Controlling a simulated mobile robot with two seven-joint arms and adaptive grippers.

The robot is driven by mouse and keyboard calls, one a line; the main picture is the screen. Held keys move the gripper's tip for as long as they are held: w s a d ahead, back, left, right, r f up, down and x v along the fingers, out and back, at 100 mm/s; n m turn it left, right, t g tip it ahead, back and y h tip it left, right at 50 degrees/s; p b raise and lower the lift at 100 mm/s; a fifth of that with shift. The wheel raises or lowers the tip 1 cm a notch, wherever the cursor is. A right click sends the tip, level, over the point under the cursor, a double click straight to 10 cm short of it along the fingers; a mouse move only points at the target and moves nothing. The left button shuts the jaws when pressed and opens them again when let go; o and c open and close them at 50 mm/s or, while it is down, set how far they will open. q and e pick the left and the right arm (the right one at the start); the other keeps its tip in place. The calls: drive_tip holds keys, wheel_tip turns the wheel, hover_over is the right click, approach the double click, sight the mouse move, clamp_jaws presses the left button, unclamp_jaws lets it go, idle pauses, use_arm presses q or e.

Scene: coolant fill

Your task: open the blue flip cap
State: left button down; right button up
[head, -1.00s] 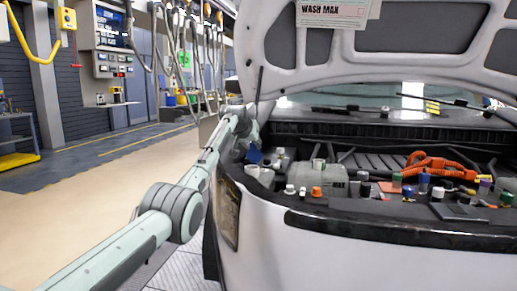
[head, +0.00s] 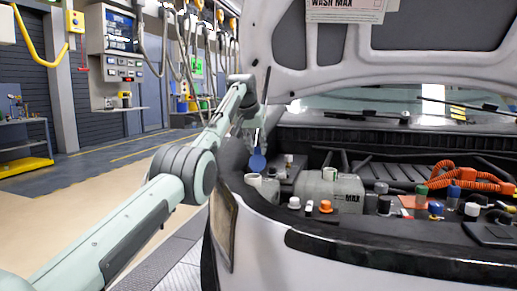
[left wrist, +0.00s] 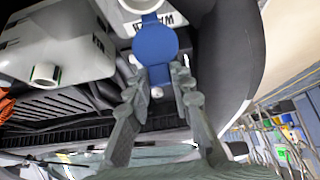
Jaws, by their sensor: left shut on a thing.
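The blue flip cap (head: 257,162) stands raised, its round face toward me, at the rear of a white filler neck (head: 254,179) at the left of the engine bay. In the left wrist view the cap (left wrist: 155,45) hangs by a narrow blue strap from the white neck (left wrist: 140,5), whose round mouth is partly cut off by the frame. My left gripper (left wrist: 160,78) has its fingers closed on the cap's lower tab. In the head view my left gripper (head: 251,143) is small and partly hidden behind the wrist. My right gripper is not in view.
A grey tank (head: 333,192) with a white-green cap stands right of the neck. Small loose caps, including an orange one (head: 326,206), lie along the front ledge. An orange cable (head: 465,177) lies farther right. The raised hood (head: 345,45) hangs overhead.

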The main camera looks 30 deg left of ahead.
use_arm(q)
drive_tip(key=shift+a+r, duration=0.1)
drive_tip(key=shift+r, duration=0.45)
drive_tip(key=c, duration=1.6)
unclamp_jaws()
drive_tip(key=shift+o, duration=1)
drive_tip(key=shift+s+r, duration=0.1)
drive_tip(key=shift+o, duration=0.4)
drive_tip(key=shift+f, duration=0.3)
drive_tip(key=v, duration=1.2)
